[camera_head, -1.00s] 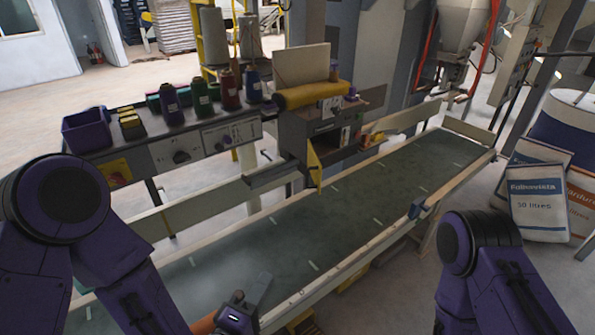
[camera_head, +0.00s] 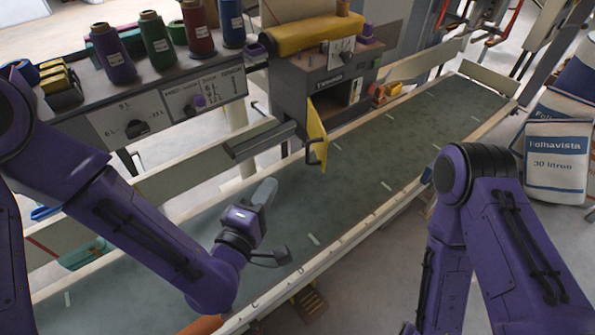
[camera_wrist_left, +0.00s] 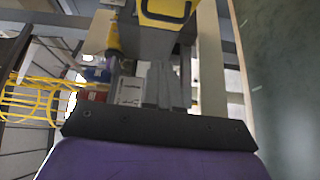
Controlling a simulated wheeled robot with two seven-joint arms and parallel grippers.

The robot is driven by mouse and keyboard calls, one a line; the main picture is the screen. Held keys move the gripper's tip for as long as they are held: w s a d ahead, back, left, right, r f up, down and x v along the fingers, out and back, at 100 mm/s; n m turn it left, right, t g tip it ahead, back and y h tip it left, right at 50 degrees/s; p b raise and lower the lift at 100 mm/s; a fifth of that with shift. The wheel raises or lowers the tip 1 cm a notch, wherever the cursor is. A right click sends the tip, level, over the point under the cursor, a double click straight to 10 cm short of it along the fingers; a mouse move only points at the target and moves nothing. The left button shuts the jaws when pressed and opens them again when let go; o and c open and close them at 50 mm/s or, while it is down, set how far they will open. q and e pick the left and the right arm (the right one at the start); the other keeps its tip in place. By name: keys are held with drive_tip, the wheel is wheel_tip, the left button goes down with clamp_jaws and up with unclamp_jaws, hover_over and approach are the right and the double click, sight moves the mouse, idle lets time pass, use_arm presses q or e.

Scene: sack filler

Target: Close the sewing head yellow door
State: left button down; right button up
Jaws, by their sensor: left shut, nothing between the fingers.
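The yellow door (camera_head: 317,137) of the sewing head (camera_head: 320,85) stands open. It juts out from the front of the grey housing over the conveyor side, with a dark handle near its lower end. The door also shows at the top edge of the left wrist view (camera_wrist_left: 163,10), with its dark handle. My left gripper (camera_head: 265,190) is over the conveyor belt, to the left of and below the door, apart from it. Its fingers (camera_wrist_left: 164,85) are shut and empty, pointing toward the door. My right arm shows at the right, but its gripper is out of view.
The green conveyor belt (camera_head: 360,185) runs diagonally under the sewing head between pale rails. A control panel (camera_head: 165,105) with knobs and several thread spools stands at the left. White and blue sacks (camera_head: 557,160) stand at the right. The belt near the door is clear.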

use_arm(q)
drive_tip(key=w+d+b, duration=0.6)
drive_tip(key=w, duration=0.1)
drive_tip(key=shift+w+f, duration=0.15)
drive_tip(key=shift+w, duration=0.15)
drive_tip(key=shift+w+f+b, duration=0.1)
drive_tip(key=shift+b, duration=0.2)
